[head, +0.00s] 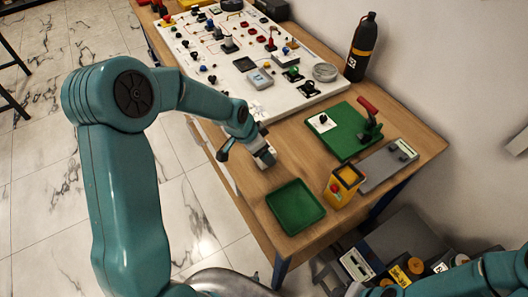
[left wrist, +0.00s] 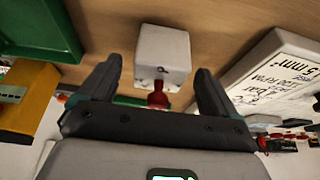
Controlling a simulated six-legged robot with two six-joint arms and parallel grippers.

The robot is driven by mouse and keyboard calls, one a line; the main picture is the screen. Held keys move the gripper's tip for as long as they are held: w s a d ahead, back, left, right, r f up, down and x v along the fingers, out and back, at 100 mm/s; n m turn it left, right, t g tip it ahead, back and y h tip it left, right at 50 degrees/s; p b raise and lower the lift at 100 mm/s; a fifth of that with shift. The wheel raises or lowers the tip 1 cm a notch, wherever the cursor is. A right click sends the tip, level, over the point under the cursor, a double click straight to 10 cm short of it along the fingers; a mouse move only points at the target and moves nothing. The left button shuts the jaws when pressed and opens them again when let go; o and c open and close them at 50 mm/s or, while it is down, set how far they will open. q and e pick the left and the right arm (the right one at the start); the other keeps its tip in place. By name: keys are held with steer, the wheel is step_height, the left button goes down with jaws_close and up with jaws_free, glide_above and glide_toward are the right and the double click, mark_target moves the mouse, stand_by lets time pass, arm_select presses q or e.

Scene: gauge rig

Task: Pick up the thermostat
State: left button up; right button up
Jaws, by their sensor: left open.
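A small white box with a red knob and a small dark mark, which I take to be the thermostat (left wrist: 163,52), is on the wooden table. In the left wrist view it sits ahead of and between the two fingers of my left gripper (left wrist: 160,85). The fingers are spread, and I see no clear contact with the box. In the head view my left gripper (head: 258,150) is low over the table, between the white board and the green tray. It partly hides the box (head: 266,156) there. My right gripper is not in view; part of my right arm shows at the lower right.
A green tray (head: 296,207) and a yellow box (head: 343,185) stand near the front. A green plate with a red-handled part (head: 346,133) and a grey device (head: 388,165) are right. The white board (head: 248,87) with several fittings and a black bottle (head: 361,48) are farther back.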

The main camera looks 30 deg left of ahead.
arm_select(q)
steer(key=x, duration=0.3)
steer(key=shift+w+r, duration=0.1)
steer(key=shift+r, duration=0.1)
steer(key=c, duration=1.2)
